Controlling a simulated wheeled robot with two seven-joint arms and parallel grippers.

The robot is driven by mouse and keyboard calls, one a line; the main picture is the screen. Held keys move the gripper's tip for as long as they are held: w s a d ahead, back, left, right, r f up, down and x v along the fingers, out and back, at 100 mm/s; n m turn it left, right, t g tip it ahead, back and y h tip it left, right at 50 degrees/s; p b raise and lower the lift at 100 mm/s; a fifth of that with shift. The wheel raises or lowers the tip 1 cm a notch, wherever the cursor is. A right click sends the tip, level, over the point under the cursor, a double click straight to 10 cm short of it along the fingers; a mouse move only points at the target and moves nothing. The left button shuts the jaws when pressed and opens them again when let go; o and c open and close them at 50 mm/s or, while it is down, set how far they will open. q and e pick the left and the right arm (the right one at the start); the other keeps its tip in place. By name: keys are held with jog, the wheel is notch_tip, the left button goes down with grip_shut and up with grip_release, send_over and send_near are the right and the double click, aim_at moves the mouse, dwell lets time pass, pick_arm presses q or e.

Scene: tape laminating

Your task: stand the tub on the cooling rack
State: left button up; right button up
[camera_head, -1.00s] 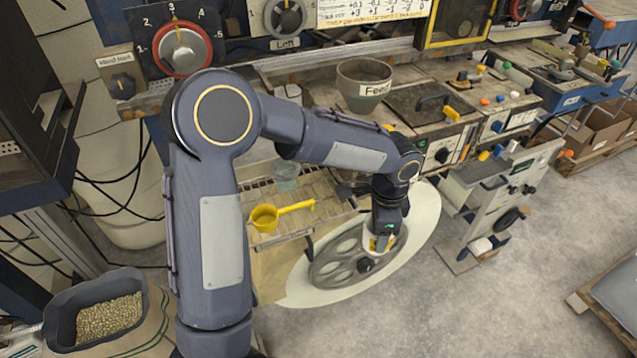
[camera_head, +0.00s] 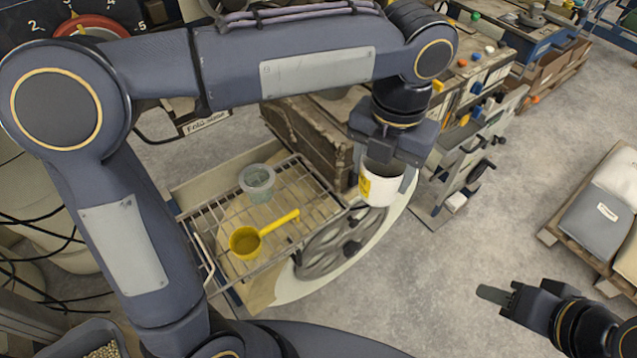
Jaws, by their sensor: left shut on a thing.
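The tub (camera_head: 376,190) is white with a yellow label. My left gripper (camera_head: 388,165) is shut on it from above and holds it upright in the air, beyond the right end of the cooling rack. The cooling rack (camera_head: 215,222) is a wire grid in the left middle. My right gripper (camera_head: 497,294) is at the lower right, empty and away from the rack; its finger gap is not clear.
On the rack lie a yellow scoop (camera_head: 246,241) and a clear greenish cup (camera_head: 257,182). A grey wheel (camera_head: 335,235) is beside the rack, below the tub. Bare rack shows around the scoop and cup. Sacks on a pallet (camera_head: 595,220) lie at the right.

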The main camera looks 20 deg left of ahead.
pick_arm(q)
jog(key=w+a+f, duration=0.1)
jog(key=a+f, duration=0.1)
jog(key=a, duration=0.1)
jog(key=w+a+f, duration=0.1)
jog(key=a+f, duration=0.2)
jog(key=w+a+f, duration=0.1)
jog(key=a+f, duration=0.2)
jog(key=a, duration=0.1)
jog(key=shift+w, duration=0.2)
jog(key=shift+w+a+f, duration=0.1)
jog(key=shift+a+f, duration=0.05)
jog(key=shift+f, duration=0.8)
jog(key=shift+a+f, duration=0.1)
jog(key=shift+f, duration=0.8)
jog(key=shift+f, duration=0.15)
jog(key=o, duration=1)
jog(key=shift+o, duration=0.2)
notch_tip(320, 180, up, 12)
jog(key=shift+r+p, duration=0.2)
jog(key=shift+p, duration=0.25)
